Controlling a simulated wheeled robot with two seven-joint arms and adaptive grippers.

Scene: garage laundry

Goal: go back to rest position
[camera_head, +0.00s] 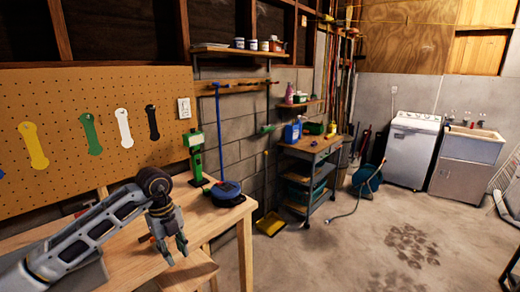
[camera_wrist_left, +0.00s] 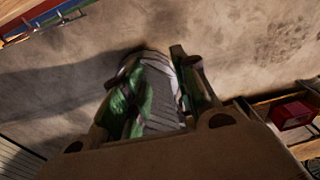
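My left arm comes in from the left in the head view. Its gripper (camera_head: 176,250) hangs fingers-down at the front edge of the wooden workbench (camera_head: 228,218). In the left wrist view, the two green-padded fingers of the left gripper (camera_wrist_left: 158,85) stand apart. A blurred grey striped thing shows between and beyond them; I cannot tell what it is or how far away it lies. No held object is visible. My right gripper is in neither view.
A green tool (camera_head: 196,160) and a blue round reel (camera_head: 226,191) stand on the bench. A yellow dustpan (camera_head: 270,224) lies on the floor beyond. A cart (camera_head: 312,165) and a white washer (camera_head: 411,150) stand farther back. The concrete floor (camera_head: 370,245) at right is mostly clear.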

